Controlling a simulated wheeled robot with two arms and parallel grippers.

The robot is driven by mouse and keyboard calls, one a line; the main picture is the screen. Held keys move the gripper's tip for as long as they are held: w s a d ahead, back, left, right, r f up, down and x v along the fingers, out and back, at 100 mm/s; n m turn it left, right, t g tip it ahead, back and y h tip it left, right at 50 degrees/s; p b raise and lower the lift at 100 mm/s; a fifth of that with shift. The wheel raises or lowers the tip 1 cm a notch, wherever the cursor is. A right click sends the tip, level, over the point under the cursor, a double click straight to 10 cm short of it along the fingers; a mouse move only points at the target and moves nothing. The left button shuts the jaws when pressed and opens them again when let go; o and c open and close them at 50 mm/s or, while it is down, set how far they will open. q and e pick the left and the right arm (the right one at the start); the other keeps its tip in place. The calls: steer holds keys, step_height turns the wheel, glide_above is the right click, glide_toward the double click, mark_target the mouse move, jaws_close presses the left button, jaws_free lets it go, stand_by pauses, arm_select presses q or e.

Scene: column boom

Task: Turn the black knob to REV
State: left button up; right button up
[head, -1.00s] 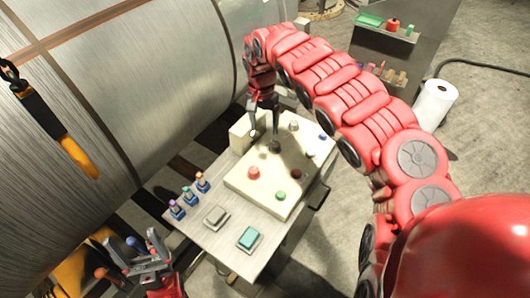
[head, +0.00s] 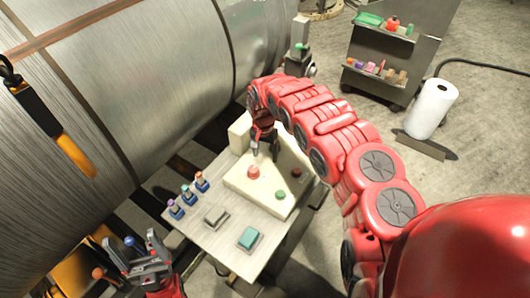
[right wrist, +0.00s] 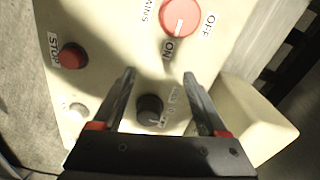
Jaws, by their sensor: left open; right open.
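The black knob (right wrist: 150,108) shows in the right wrist view on the cream panel (right wrist: 105,25). It has a light pointer line; the small lettering beside it is too blurred to read. My right gripper (right wrist: 158,74) is open, with one finger on each side of the knob in that view; I cannot tell whether they touch it. In the head view my right gripper (head: 264,152) is over the panel (head: 236,178) and the knob is hidden there. My left gripper (head: 135,250) is open and empty at the lower left.
The panel also bears a red ON/OFF knob (right wrist: 181,17), a red STOP button (right wrist: 72,56) and a pale button (right wrist: 77,110). A cream box (right wrist: 250,122) stands beside the gripper. The console has a green button (head: 250,238). A large metal roll (head: 150,80) lies behind.

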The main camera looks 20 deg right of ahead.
steer(key=shift+d, duration=0.1)
steer(key=shift+c, duration=1.1)
jaws_close()
steer(key=shift+o, duration=1.1)
jaws_free()
